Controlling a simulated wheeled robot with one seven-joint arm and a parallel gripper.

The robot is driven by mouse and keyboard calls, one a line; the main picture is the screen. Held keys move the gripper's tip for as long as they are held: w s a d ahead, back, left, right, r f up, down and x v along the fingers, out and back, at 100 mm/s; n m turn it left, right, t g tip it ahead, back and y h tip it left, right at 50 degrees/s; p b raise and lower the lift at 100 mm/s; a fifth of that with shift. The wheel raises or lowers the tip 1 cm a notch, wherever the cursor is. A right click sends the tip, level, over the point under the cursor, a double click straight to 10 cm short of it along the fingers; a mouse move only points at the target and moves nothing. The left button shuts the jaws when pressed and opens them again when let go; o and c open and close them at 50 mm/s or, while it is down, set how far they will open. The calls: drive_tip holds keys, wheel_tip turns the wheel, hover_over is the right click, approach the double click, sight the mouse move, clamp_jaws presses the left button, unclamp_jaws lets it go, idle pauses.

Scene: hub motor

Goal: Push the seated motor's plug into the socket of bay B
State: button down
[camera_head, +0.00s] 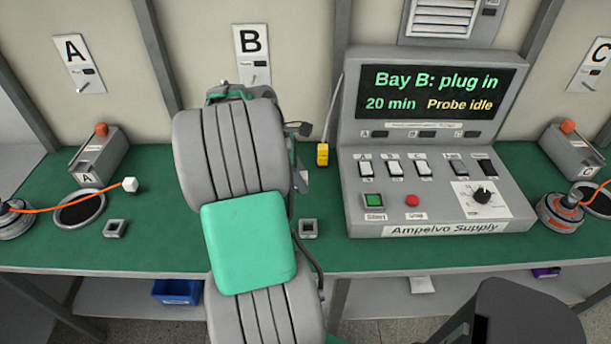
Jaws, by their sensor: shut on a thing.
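My arm, grey with a green pad, crosses the bay B area under the B sign (251,55). It hides the bench there, so no seated motor or plug of bay B shows. My gripper is hidden behind the arm. A small square socket (308,228) with a dark opening sits on the green bench just right of my arm. The console screen (430,92) reads "Bay B: plug in", "20 min" and "Probe idle".
Left, a motor (14,222) trails an orange cable to a white plug (130,184), near an empty ring (80,209) and bay A's socket (115,228). The console (440,190), yellow probe (322,154) and another motor (560,213) stand right. A blue bin (177,291) sits below.

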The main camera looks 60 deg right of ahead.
drive_tip(key=s+a+r, duration=0.1)
drive_tip(key=a+r, duration=0.1)
drive_tip(key=a, duration=0.2)
drive_tip(key=b+x, duration=0.1)
drive_tip(key=x, duration=0.1)
drive_tip(key=a+b+x, duration=0.1)
drive_tip(key=x, duration=0.2)
drive_tip(key=b+x, duration=0.2)
drive_tip(key=x, duration=0.1)
drive_tip(key=shift+s+a, duration=0.3)
drive_tip(key=shift+a, duration=0.15)
drive_tip(key=shift+f, duration=0.6)
drive_tip(key=shift+f, duration=0.1)
drive_tip(key=shift+f, duration=0.45)
drive_tip(key=shift+f, duration=0.15)
drive_tip(key=shift+f, duration=0.35)
